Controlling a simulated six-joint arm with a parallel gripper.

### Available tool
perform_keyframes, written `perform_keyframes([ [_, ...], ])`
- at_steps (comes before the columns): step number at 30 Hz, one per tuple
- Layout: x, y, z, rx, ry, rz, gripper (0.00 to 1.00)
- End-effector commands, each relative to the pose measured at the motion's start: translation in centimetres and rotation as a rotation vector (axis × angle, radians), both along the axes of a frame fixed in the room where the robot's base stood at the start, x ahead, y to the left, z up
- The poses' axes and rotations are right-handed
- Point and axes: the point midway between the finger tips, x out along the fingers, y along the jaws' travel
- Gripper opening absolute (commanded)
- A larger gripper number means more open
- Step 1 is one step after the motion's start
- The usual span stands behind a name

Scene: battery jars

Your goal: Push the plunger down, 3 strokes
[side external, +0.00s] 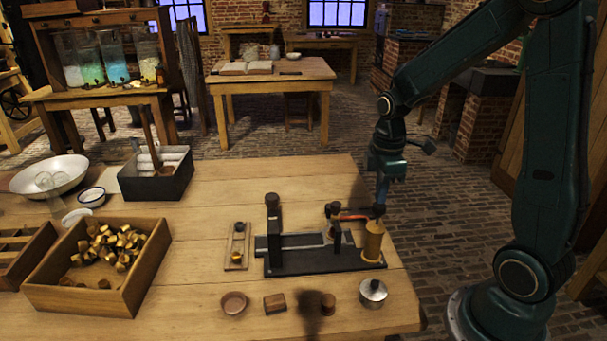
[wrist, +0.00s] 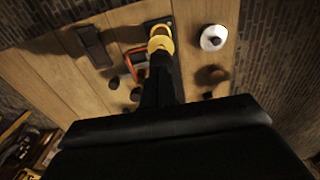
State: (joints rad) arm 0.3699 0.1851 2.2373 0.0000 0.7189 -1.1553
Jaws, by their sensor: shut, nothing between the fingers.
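A yellow cylinder (side external: 373,243), which looks like the plunger's housing, stands upright at the right end of a black base plate (side external: 325,262). My gripper (side external: 379,208) is shut and empty, pointing down directly over the cylinder's top. I cannot tell whether its tips touch the plunger. In the wrist view my dark fingers (wrist: 160,62) reach to the yellow cylinder (wrist: 160,40), covering part of it. The plunger's head is hidden or too small to make out, so its height cannot be told.
An orange-red part (side external: 354,214) lies close left of my gripper. A black post (side external: 273,220) rises from the plate's left. A lidded metal pot (side external: 373,292), wooden pieces (side external: 275,303) and a small bowl (side external: 234,303) stand in front. A crate of yellowish pieces (side external: 100,270) is at left.

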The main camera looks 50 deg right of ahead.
Motion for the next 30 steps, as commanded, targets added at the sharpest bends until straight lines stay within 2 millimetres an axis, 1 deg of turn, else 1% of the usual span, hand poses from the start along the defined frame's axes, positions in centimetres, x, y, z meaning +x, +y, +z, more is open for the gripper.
perform_keyframes([
  [1, 0.0, 0.0, -0.4, 0.001, 0.002, 0.0, 0.0],
  [5, 0.0, 0.0, -0.8, 0.001, 0.001, 0.0, 0.0],
  [17, 0.0, 0.0, -1.0, 0.001, 0.001, 0.0, 0.0],
  [25, -0.1, 0.0, -3.2, 0.001, 0.003, 0.0, 0.0],
  [30, -0.1, 0.0, -3.6, 0.001, 0.002, 0.0, 0.0],
])
